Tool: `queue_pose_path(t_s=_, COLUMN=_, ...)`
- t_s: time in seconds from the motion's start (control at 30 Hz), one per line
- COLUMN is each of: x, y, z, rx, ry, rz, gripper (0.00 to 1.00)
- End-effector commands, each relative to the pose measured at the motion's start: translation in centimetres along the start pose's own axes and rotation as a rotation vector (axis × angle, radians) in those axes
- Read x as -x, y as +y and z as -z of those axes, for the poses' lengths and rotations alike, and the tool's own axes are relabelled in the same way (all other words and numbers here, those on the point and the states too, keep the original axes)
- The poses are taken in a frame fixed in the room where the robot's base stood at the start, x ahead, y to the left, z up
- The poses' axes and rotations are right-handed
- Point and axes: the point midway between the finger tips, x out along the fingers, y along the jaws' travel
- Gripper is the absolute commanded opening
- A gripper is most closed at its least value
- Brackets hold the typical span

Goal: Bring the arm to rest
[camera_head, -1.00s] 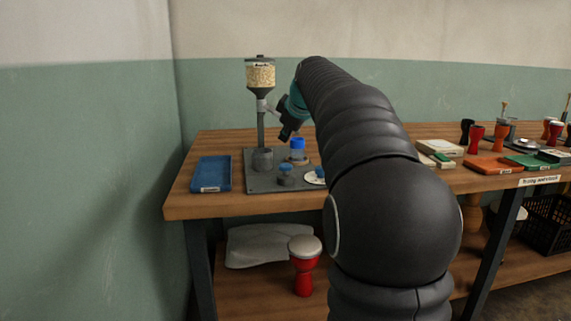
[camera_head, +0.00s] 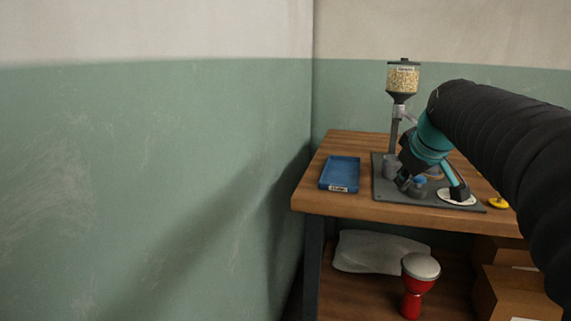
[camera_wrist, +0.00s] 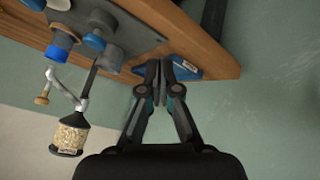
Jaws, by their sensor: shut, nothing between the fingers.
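My gripper (camera_wrist: 159,72) is shut and empty in the wrist view, its two fingers together in front of the bench edge. In the head view my arm comes in from the right edge. Its teal and dark wrist end hangs over the grey plate (camera_head: 384,196) and hides part of it; the fingertips are hard to make out there. A hopper of pale grains (camera_head: 403,79) stands behind my wrist; it also shows in the wrist view (camera_wrist: 71,135). A blue tray (camera_head: 341,171) lies left of the plate; in the wrist view the tray (camera_wrist: 187,67) shows behind the fingers.
On the lower shelf are a red goblet drum (camera_head: 413,301), a grey flat bundle (camera_head: 372,252) and cardboard boxes (camera_head: 490,292). A yellow item (camera_head: 498,203) lies right of the plate.

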Motion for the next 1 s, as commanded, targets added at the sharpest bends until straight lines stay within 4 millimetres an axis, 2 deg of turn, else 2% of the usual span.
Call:
queue_pose_path(t_s=0.03, x=0.7, y=-2.3, z=-1.3, rx=-0.031, ry=-0.010, rz=0.012, gripper=0.00)
queue_pose_path(t_s=0.2, x=2.1, y=-8.9, z=-6.6, rx=-0.156, ry=-0.056, rz=0.042, gripper=0.00)
queue_pose_path(t_s=0.4, x=2.8, y=-16.0, z=-14.1, rx=-0.300, ry=-0.114, rz=0.062, gripper=0.00)
queue_pose_path(t_s=0.5, x=2.7, y=-18.9, z=-17.8, rx=-0.363, ry=-0.142, rz=0.067, gripper=0.00)
queue_pose_path(t_s=0.6, x=2.5, y=-21.1, z=-20.9, rx=-0.413, ry=-0.165, rz=0.068, gripper=0.00)
queue_pose_path(t_s=0.73, x=2.2, y=-22.7, z=-23.4, rx=-0.454, ry=-0.185, rz=0.067, gripper=0.00)
queue_pose_path(t_s=0.83, x=2.1, y=-23.2, z=-24.2, rx=-0.468, ry=-0.191, rz=0.065, gripper=0.00)
queue_pose_path(t_s=1.0, x=2.0, y=-23.3, z=-24.3, rx=-0.472, ry=-0.193, rz=0.065, gripper=0.00)
